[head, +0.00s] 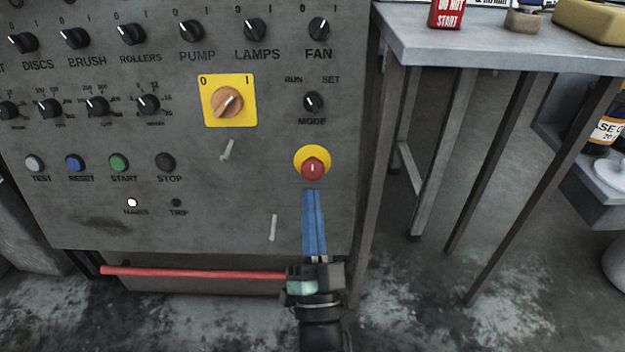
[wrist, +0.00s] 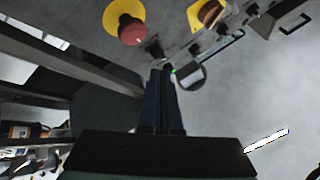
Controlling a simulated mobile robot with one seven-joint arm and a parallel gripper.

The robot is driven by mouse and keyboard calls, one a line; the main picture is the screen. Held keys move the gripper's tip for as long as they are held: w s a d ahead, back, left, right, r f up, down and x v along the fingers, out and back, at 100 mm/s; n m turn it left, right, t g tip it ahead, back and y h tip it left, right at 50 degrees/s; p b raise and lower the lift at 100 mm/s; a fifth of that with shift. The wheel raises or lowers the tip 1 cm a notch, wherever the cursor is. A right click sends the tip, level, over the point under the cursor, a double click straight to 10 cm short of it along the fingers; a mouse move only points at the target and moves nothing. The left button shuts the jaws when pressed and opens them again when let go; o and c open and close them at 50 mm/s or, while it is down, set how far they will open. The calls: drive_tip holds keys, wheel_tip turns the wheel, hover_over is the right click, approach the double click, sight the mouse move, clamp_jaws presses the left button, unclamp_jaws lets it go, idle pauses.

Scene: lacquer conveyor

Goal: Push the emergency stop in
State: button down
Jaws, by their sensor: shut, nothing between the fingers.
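The emergency stop is a red mushroom button (head: 313,169) on a round yellow backing (head: 305,154), at the lower right of the grey control panel (head: 250,215). In the wrist view the red button (wrist: 131,32) stands out from its yellow backing at the upper left. My gripper (head: 313,192) is shut and empty, its two blue fingers side by side. In the head view the fingertips are just below the button. In the wrist view the fingertips (wrist: 161,70) are apart from the button, which is up and to the left of them.
A yellow plate with an orange rotary switch (head: 228,101) is up and left of the button. The mode knob (head: 313,102) is above it. A red bar (head: 195,273) runs along the panel's bottom. A metal table (head: 490,42) stands to the right.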

sight(310, 163)
drive_tip(key=shift+w+f+b, duration=0.2)
drive_tip(key=shift+w+b, duration=0.4)
drive_tip(key=shift+w, duration=0.5)
drive_tip(key=shift+w+f+b, duration=0.15)
drive_tip(key=shift+w+b, duration=0.4)
drive_tip(key=shift+w, duration=0.5)
idle(0.4)
drive_tip(key=shift+w+f, duration=0.1)
drive_tip(key=shift+w, duration=0.3)
drive_tip(key=shift+w+b, duration=0.45)
drive_tip(key=shift+b, duration=0.15)
idle(0.4)
drive_tip(key=shift+s, duration=0.1)
drive_tip(key=shift+s+p, duration=0.75)
drive_tip(key=shift+s, duration=0.05)
